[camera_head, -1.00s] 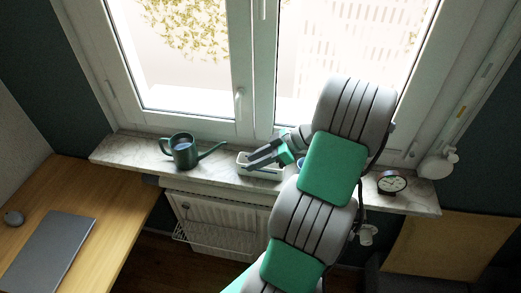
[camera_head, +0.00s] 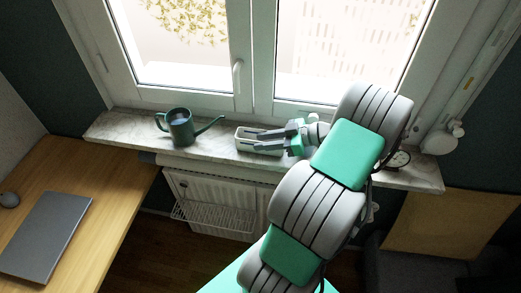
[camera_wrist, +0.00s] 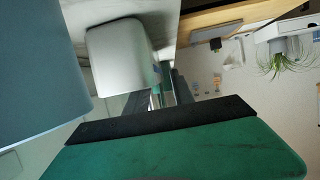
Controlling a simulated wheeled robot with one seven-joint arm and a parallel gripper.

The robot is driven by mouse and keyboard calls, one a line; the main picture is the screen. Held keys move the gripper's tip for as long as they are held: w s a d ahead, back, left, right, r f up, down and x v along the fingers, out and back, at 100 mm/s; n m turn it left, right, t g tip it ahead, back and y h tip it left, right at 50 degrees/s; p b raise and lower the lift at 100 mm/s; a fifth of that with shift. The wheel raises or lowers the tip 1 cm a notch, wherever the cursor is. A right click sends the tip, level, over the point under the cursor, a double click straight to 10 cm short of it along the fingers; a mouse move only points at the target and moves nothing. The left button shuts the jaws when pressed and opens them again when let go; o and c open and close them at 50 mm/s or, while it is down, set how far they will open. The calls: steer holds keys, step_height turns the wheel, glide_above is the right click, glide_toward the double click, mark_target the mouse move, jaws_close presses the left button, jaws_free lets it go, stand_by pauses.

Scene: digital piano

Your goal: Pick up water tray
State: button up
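The water tray (camera_head: 243,145) is a small white, open tray on the marble windowsill, right of the watering can. My gripper (camera_head: 254,141) reaches over it from the right. Its two grey fingers are spread apart, lying nearly level across the tray, and partly hide it. I cannot tell whether either finger touches it. In the wrist view a pale rounded block, likely the tray's end (camera_wrist: 118,52), is just beyond the dark fingers (camera_wrist: 165,92), which are partly hidden by the green gripper body.
A dark green watering can (camera_head: 181,127) stands left of the tray, its spout pointing towards it. A clock (camera_head: 399,159) is at the sill's right, partly behind my arm. The window (camera_head: 240,80) rises behind; a radiator (camera_head: 215,198) with a rack is below. A desk (camera_head: 75,185) holds a laptop.

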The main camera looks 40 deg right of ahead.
steer(key=shift+w+a+f+b, duration=0.3)
steer(key=shift+w+a+f, duration=0.1)
steer(key=shift+w+f, duration=0.15)
steer(key=shift+w+a+r, duration=0.15)
steer(key=shift+w+r, duration=0.05)
steer(key=shift+r, duration=0.05)
steer(key=shift+c, duration=0.3)
jaws_close()
stand_by(0.5)
